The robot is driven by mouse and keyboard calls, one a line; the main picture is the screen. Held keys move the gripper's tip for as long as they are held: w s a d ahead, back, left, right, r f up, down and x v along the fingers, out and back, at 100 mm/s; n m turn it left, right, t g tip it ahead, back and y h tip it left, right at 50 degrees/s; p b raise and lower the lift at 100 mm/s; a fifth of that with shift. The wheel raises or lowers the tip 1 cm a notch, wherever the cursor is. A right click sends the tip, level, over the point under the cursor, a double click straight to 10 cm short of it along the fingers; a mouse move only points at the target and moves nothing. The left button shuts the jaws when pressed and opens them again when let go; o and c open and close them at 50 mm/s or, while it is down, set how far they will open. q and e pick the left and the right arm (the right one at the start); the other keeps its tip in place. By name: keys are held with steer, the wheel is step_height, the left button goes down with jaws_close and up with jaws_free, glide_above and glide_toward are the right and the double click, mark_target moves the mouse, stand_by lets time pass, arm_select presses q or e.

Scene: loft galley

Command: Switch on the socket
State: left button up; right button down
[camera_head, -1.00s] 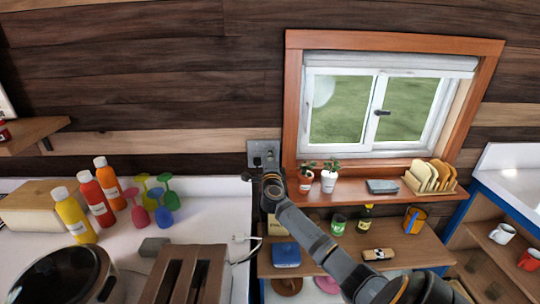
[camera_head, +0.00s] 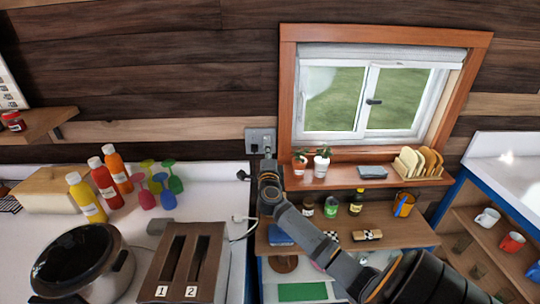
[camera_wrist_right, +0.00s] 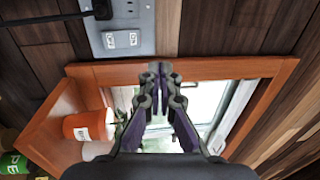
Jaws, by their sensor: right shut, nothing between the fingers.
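The socket (camera_head: 260,136) is a grey metal wall plate left of the window, with a black plug in its left part. I cannot tell which way the switches are set. My right gripper (camera_head: 268,158) is just below and in front of the plate. In the wrist view its fingertips (camera_wrist_right: 160,68) are shut and empty, to the lower right of the switches; contact is not visible. My left gripper is out of view.
The window sill (camera_head: 340,180) right of the socket holds potted plants (camera_head: 321,162) and a toast rack (camera_head: 420,164). The counter on the left holds a toaster (camera_head: 187,262), a pot (camera_head: 80,262), bottles (camera_head: 105,184) and upside-down coloured glasses (camera_head: 160,185).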

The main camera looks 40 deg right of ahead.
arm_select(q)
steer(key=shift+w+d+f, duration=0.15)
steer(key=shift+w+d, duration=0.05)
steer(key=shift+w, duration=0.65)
arm_select(e)
steer(key=v, duration=0.2)
steer(key=shift+s+a+f, duration=0.1)
steer(key=shift+a, duration=0.25)
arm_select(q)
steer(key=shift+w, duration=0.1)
